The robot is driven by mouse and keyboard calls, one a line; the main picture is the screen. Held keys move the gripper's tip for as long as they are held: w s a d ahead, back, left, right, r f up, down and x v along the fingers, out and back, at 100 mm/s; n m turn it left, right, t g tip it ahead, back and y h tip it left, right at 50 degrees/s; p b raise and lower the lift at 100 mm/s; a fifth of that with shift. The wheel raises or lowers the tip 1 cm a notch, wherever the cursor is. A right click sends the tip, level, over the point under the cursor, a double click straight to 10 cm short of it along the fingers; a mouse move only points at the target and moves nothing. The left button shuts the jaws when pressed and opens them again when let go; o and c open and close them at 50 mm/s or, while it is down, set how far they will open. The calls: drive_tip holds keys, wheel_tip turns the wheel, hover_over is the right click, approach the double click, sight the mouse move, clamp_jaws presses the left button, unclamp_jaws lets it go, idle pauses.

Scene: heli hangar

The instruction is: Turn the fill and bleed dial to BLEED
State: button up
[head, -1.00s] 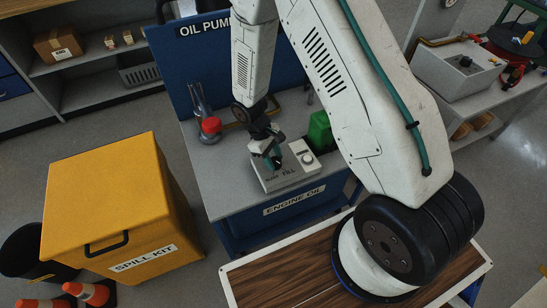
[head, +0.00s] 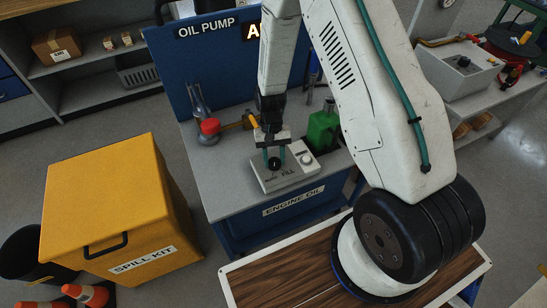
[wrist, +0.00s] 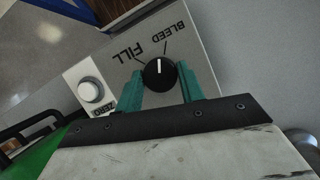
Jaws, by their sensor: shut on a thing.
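The fill and bleed dial (wrist: 160,76) is a round black knob with a white pointer line on a light grey box (head: 284,180). In the wrist view the pointer aims almost straight up, between the FILL (wrist: 127,53) and BLEED (wrist: 167,32) marks and closer to the BLEED tick. My gripper (head: 274,160) comes down on the dial from above in the head view. In the wrist view its two teal fingers stand on either side of the dial, shut on it. The fingers hide part of its sides.
A white round button (wrist: 90,92) sits beside the dial on the same box. A yellow spill kit bin (head: 110,205) stands left of the bench.

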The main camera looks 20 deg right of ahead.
drive_tip(key=shift+m+y, duration=0.3)
drive_tip(key=shift+m, duration=0.6)
drive_tip(key=o, duration=1)
drive_tip(key=shift+c, duration=0.2)
drive_tip(key=shift+d+r, duration=0.1)
drive_tip(key=v, duration=0.7)
drive_tip(key=shift+r, duration=0.35)
